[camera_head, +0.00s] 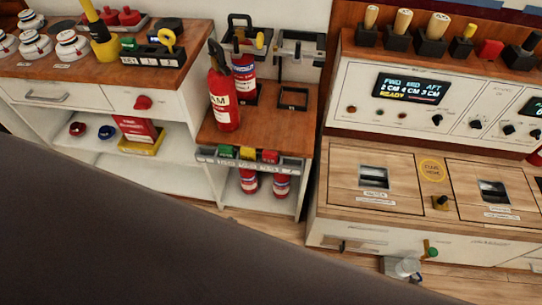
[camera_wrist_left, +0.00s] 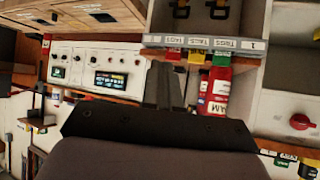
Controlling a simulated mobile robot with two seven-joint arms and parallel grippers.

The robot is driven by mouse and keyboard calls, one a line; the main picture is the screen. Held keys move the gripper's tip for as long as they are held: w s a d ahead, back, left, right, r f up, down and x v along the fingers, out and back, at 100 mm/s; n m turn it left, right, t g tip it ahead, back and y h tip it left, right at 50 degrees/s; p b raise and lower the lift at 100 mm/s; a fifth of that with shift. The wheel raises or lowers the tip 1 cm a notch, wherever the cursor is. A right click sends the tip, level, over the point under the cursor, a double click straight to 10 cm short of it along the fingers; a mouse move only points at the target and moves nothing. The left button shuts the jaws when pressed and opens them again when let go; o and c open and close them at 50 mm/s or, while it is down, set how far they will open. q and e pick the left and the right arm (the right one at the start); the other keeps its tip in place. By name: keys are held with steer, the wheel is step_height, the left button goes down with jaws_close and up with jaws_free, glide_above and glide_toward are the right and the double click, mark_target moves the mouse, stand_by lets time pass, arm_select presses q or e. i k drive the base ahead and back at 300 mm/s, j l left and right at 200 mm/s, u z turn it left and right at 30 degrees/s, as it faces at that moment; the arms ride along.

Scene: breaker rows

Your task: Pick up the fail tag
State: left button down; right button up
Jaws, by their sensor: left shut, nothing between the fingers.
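Green (camera_head: 227,151), yellow (camera_head: 247,153) and red (camera_head: 270,156) tags sit in a labelled strip on the front edge of the small wooden stand. Their wording is too small to read, so I cannot confirm which is the fail tag. In the left wrist view the red tag (camera_wrist_left: 174,49), yellow tag (camera_wrist_left: 196,56) and green tag (camera_wrist_left: 221,60) show upside down. My left gripper (camera_wrist_left: 164,66) is shut and empty, its dark tips just left of and below the red tag in that picture. The head view does not show it. My right gripper is not in view.
A red fire extinguisher (camera_head: 222,98) stands on the stand above the tags, with others on the shelf below. The control console (camera_head: 430,100) is to the right. A white cabinet (camera_head: 60,93) with a red knob is left. A dark arm of mine covers the lower left.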

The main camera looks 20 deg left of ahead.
mark_target(269, 157)
steer(key=i+l+u, duration=0.2)
steer(key=l, duration=0.15)
steer(key=i+l+u, duration=0.25)
steer(key=l+u, duration=0.2)
steer(key=l, duration=0.25)
steer(key=i, duration=0.05)
